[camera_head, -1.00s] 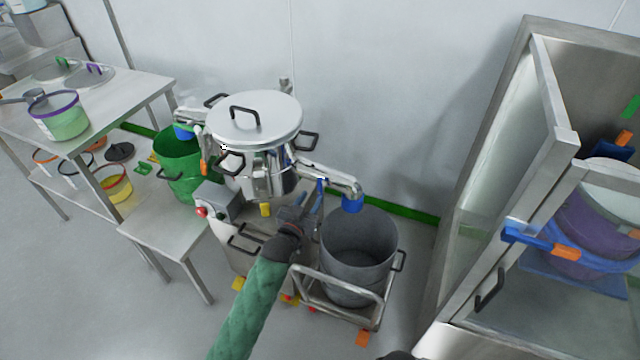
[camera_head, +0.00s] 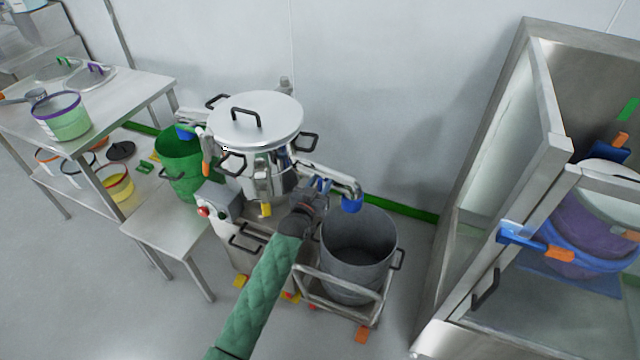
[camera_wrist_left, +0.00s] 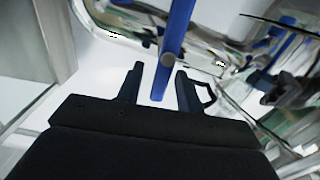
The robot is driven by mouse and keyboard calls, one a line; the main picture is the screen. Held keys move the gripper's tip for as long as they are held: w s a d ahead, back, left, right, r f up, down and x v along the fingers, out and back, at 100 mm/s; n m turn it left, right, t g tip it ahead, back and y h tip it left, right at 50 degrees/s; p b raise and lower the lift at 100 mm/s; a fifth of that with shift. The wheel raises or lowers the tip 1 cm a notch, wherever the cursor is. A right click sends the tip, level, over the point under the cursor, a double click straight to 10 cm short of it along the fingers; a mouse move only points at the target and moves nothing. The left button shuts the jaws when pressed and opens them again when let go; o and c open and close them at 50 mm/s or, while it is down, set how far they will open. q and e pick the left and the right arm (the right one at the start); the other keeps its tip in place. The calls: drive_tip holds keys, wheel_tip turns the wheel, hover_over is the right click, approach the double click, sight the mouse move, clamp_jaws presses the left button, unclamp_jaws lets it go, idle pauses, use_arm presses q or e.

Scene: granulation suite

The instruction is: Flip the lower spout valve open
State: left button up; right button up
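The lower spout (camera_head: 338,182) runs right from the steel vessel (camera_head: 262,168) and ends in a blue tip (camera_head: 352,203) above a grey bin (camera_head: 358,250). The valve's blue handle (camera_head: 322,184) is by this spout, partly hidden by my gripper. In the left wrist view the blue handle (camera_wrist_left: 178,30) runs down between my two dark fingers. My left gripper (camera_head: 317,191) is at the handle; its fingers (camera_wrist_left: 160,82) stand apart on either side of it, with gaps visible. My right gripper is out of view.
The grey bin stands on a wheeled frame (camera_head: 345,298) below the spout. A green bucket (camera_head: 180,165) is under the other spout at left. A steel bench (camera_head: 160,222) stands left, an open-doored cabinet (camera_head: 485,200) right. Floor between bin and cabinet is clear.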

use_arm(q)
clamp_jaws()
